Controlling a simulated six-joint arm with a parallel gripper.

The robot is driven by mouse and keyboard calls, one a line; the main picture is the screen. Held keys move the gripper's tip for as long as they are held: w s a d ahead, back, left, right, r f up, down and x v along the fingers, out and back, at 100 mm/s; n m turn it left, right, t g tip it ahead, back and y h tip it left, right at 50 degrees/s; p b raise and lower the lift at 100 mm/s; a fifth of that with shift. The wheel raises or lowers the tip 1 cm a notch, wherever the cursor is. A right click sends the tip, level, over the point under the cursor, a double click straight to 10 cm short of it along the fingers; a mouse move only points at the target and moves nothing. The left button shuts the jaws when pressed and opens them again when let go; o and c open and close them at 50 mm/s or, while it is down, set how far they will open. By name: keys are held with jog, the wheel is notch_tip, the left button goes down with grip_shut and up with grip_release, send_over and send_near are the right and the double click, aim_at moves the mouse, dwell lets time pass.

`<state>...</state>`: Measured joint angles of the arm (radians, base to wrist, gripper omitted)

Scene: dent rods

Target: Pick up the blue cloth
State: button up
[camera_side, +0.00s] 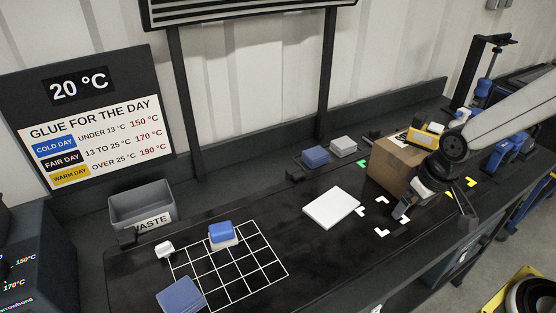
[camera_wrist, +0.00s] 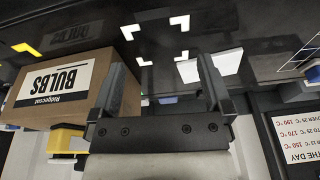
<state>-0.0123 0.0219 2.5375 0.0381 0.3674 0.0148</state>
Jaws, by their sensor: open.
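A blue folded block that looks like the cloth (camera_side: 315,157) lies at the back of the bench in the side view, left of a similar grey one. Other blue things are a flat blue piece (camera_side: 181,295) at the front left and a blue-topped white block (camera_side: 221,232) on the grid; I cannot tell for sure which is cloth. My gripper (camera_side: 401,209) is open and empty, low over the corner marks beside the cardboard box, well right of all of these. In the wrist view my gripper (camera_wrist: 160,62) has nothing between its fingers. A small blue patch (camera_wrist: 169,99) shows behind them, too small to identify.
The cardboard box (camera_side: 394,168) stands close to my gripper; it fills the left of the wrist view (camera_wrist: 70,88). A white slab (camera_side: 332,207) lies left of my gripper. A grey block (camera_side: 343,146) sits at the back. A waste bin (camera_side: 141,199) stands far left.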

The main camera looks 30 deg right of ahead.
aim_at(191, 287)
jog(key=w+a+f+m+g+y, duration=0.1)
jog(key=w+a+m, duration=0.1)
jog(key=a, duration=0.3)
jog(key=w+a+f+m+g+y, duration=0.1)
jog(key=w+a+m+y, duration=0.1)
jog(key=a, duration=0.3)
jog(key=w+a+f+m+g+y, duration=0.1)
jog(key=w+a+m+y, duration=0.1)
jog(key=a, duration=0.4)
jog(key=shift+w+m, duration=0.15)
jog(key=shift+m, duration=0.45)
jog(key=w+a+m+y, duration=0.1)
jog(key=a+m+y, duration=0.1)
jog(key=a, duration=0.5)
jog(key=w+a+f+m+g+y, duration=0.1)
jog(key=a+m+y, duration=0.2)
jog(key=a, duration=0.5)
jog(key=w+a+f+m+g+y, duration=0.1)
jog(key=w+a+m+y, duration=0.1)
jog(key=a, duration=0.6)
jog(key=shift+m+y, duration=0.5)
jog(key=shift+y, duration=0.1)
jog(key=shift+x, duration=1.3)
jog(key=shift+s+x, duration=0.2)
jog(key=shift+x, duration=2.35)
jog(key=shift+c, duration=0.2)
jog(key=c, duration=0.9)
jog(key=shift+r, duration=0.15)
